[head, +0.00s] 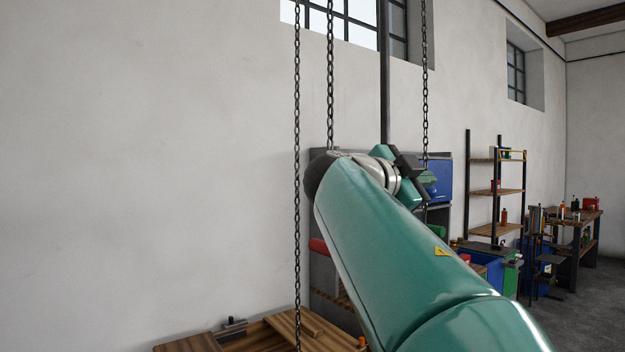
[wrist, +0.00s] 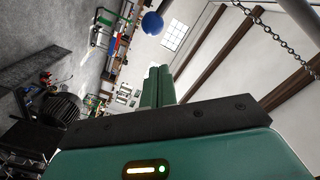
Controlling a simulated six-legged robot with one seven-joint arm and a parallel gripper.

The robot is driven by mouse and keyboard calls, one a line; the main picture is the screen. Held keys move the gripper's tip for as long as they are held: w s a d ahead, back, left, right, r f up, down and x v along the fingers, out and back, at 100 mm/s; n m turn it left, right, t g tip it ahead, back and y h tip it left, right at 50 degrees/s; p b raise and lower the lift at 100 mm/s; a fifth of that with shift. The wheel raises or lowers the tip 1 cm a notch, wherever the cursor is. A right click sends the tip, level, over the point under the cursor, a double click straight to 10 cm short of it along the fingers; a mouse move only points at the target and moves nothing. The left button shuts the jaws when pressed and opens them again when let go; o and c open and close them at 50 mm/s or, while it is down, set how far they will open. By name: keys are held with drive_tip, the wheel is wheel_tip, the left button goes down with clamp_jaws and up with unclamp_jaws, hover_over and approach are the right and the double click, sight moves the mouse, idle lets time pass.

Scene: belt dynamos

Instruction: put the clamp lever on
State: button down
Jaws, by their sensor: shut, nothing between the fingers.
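My gripper (wrist: 158,86) shows in the wrist view with its two green fingers together and nothing between them. In the head view my green arm reaches up from the lower right, and the gripper end is turned away and partly hidden behind the wrist. A dark ribbed, motor-like cylinder (wrist: 60,108) lies at the left of the wrist view, well away from the fingers. I cannot make out the clamp lever in either view.
Chains (head: 297,130) hang close to my arm. A wooden bench top (head: 270,335) is at the bottom of the head view. Shelves (head: 497,192) and a workbench (head: 578,220) stand at the right. A blue ball (wrist: 152,23) shows beyond the fingers. The left wall is bare.

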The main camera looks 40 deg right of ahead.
drive_tip(key=shift+w+d+f, duration=0.3)
drive_tip(key=shift+d, duration=0.3)
drive_tip(key=shift+w+d+f, duration=0.25)
drive_tip(key=shift+d+f, duration=0.05)
drive_tip(key=shift+d, duration=0.25)
drive_tip(key=shift+w+d+f, duration=0.3)
drive_tip(key=shift+d, duration=0.3)
drive_tip(key=f, duration=0.4)
drive_tip(key=shift+w, duration=0.4)
